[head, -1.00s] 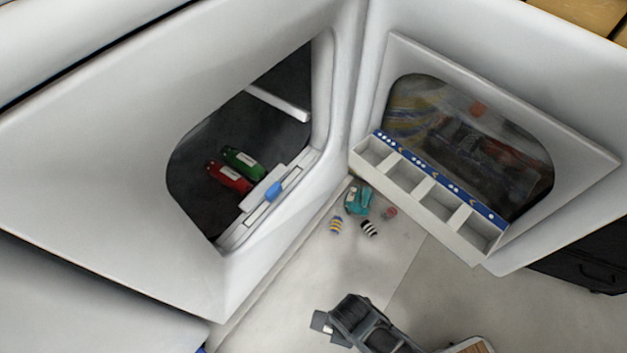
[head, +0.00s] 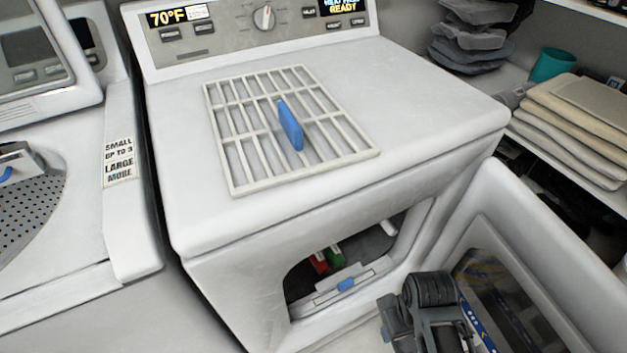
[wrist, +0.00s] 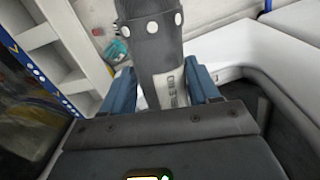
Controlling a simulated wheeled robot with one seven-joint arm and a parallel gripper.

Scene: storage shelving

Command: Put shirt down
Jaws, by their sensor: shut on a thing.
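My gripper (wrist: 161,88) has its two blue fingers closed on a grey thing (wrist: 152,42) in the wrist view. The thing has a dark upper part with white dots and a lighter lower part with dark marks. I cannot tell whether it is the shirt. In the head view my arm stands in front of the white dryer (head: 215,275), beside its open door (head: 515,225); the held thing is not clear there. Grey folded cloths (head: 470,40) lie stacked at the top right, and beige folded cloths (head: 575,125) lie on the shelf below; I cannot tell which are shirts.
A white rack with a blue handle (head: 290,124) lies on the dryer top, with bare surface right of it. Red and green things (head: 325,258) lie inside the dryer. A teal cup (head: 552,65) stands near the cloths. A washer (head: 60,245) is at the left.

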